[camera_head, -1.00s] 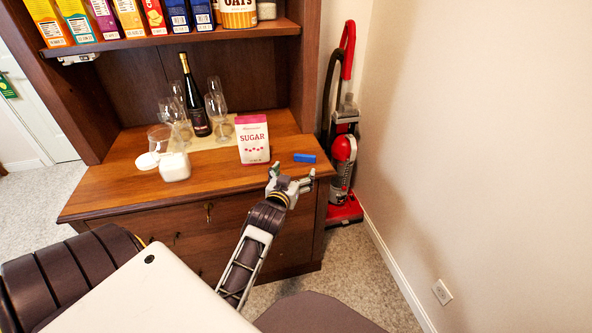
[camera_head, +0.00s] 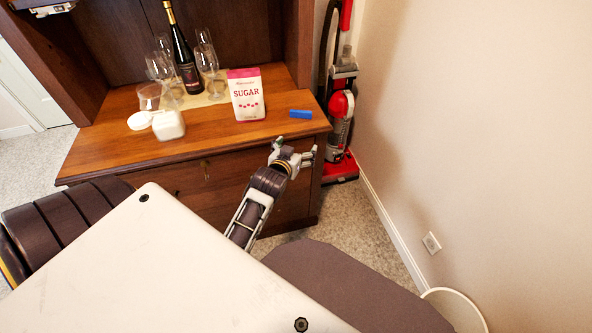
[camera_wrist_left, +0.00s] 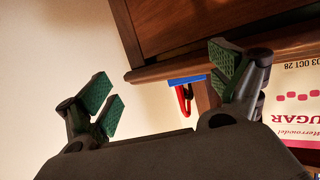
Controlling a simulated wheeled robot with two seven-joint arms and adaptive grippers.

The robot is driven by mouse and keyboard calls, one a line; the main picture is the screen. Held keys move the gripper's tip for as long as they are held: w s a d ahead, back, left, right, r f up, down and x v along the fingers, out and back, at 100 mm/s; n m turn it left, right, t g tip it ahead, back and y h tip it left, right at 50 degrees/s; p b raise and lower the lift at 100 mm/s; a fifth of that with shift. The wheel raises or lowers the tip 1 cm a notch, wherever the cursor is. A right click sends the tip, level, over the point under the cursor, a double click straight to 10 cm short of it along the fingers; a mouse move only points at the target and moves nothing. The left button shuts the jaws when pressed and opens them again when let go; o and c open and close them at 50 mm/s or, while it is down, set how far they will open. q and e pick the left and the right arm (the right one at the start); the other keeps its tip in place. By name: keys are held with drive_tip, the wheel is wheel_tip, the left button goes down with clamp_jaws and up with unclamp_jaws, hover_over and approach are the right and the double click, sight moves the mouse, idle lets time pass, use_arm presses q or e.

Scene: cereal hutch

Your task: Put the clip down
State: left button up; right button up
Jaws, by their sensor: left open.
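The blue clip (camera_head: 300,114) lies on the hutch counter near its right front corner, to the right of the sugar bag (camera_head: 246,95). In the left wrist view the clip (camera_wrist_left: 187,79) shows as a thin blue strip between the spread fingers, beyond them. My left gripper (camera_head: 294,150) is open and empty, in front of the counter edge and a little below the clip, apart from it. In the left wrist view its green-padded fingers (camera_wrist_left: 165,85) stand wide apart. My right gripper is not seen.
The wooden counter (camera_head: 110,150) also holds a wine bottle (camera_head: 185,55), several glasses, a white jar (camera_head: 168,125) and a round white lid (camera_head: 140,120). A red vacuum cleaner (camera_head: 341,120) stands right of the hutch, by the wall. The counter front between jar and bag is clear.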

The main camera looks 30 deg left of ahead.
use_arm(q)
drive_tip(key=s+d+f+m+g+h, duration=0.2)
drive_tip(key=s+d+f+g, duration=0.4)
drive_tip(key=s+f, duration=0.5)
drive_tip(key=s+d+f+m+g+h, duration=0.2)
drive_tip(key=s+d+f+g, duration=0.4)
drive_tip(key=f, duration=1.1)
drive_tip(key=s+d+m, duration=0.1)
drive_tip(key=s+d, duration=0.2)
drive_tip(key=s, duration=0.3)
drive_tip(key=shift+d+f, duration=0.15)
drive_tip(key=shift+d, duration=0.2)
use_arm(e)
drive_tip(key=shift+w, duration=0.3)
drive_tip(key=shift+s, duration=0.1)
use_arm(q)
drive_tip(key=shift+p, duration=0.35)
drive_tip(key=shift+s+f, duration=0.1)
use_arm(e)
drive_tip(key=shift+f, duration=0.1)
